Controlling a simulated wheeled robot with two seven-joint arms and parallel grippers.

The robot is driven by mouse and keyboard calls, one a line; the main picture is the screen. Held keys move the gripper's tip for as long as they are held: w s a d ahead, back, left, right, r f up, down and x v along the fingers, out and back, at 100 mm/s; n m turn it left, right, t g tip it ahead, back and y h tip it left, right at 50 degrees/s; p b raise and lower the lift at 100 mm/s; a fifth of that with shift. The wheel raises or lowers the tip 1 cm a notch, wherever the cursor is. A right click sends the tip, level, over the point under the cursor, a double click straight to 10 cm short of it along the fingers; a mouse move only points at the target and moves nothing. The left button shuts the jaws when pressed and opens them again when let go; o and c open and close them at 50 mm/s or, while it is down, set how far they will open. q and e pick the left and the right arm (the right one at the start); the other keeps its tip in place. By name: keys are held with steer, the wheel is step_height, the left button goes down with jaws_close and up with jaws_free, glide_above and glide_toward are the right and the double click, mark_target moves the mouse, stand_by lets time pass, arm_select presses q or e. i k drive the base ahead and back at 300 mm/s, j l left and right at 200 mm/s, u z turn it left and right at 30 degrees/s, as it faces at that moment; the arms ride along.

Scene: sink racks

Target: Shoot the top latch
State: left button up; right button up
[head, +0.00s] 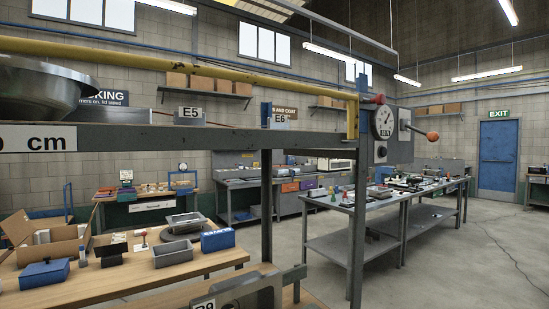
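No latch can be made out with certainty. A grey upright post (360,200) stands right of centre, with a yellow bracket (352,118) at its upper part. A rod with a small dark red knob (376,99) sticks out near the post's top. A grey plate with a round dial (384,123) is beside it, and a lever with an orange knob (432,137) reaches out to the right. Whether either knobbed part is the top latch I cannot tell. Neither of my grippers is in view.
A grey shelf beam (210,141) and a yellow rail (180,66) cross the near left, with a metal basin (60,85) above the beam. A wooden bench (130,283) with boxes is below. Metal tables (340,240) stand behind the post.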

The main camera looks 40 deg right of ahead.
mark_target(380, 98)
steer(key=z, duration=1.9)
steer(key=k+l+u, duration=0.15)
steer(key=k, duration=0.65)
steer(key=u, duration=1.65)
